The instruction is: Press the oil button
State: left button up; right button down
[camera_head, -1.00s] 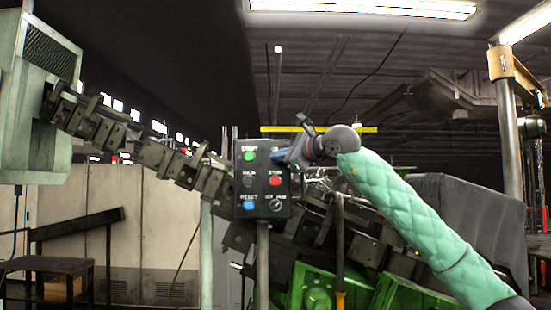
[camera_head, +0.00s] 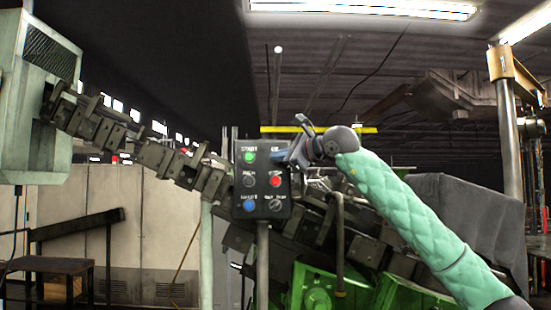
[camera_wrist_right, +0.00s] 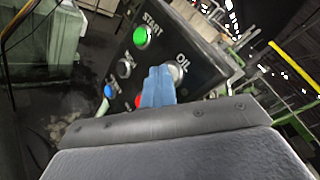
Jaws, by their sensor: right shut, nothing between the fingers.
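A black control panel (camera_head: 262,190) stands upright on a post at the middle of the head view. It also fills the upper part of the right wrist view (camera_wrist_right: 186,42). The pale oil button (camera_wrist_right: 179,70), under the label "OIL", is at the panel's upper right. My right gripper (camera_head: 283,156) is shut and empty at that corner in the head view, hiding the button there. In the right wrist view its blue fingers (camera_wrist_right: 158,82) overlap the button's left side. I cannot tell whether they touch it. My left gripper is out of view.
The panel also has a green start button (camera_head: 249,157), a red stop button (camera_head: 275,181), a blue button (camera_head: 250,205) and dark knobs. Behind it are green machinery (camera_head: 312,285) and a dark chain-like conveyor (camera_head: 150,155). A yellow bar (camera_head: 350,130) runs behind my right wrist.

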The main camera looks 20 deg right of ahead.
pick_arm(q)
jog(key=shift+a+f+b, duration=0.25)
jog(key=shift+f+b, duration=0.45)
pick_arm(e)
jog(key=shift+s+a, duration=0.25)
jog(key=shift+s, duration=0.55)
jog(key=shift+f, duration=0.1)
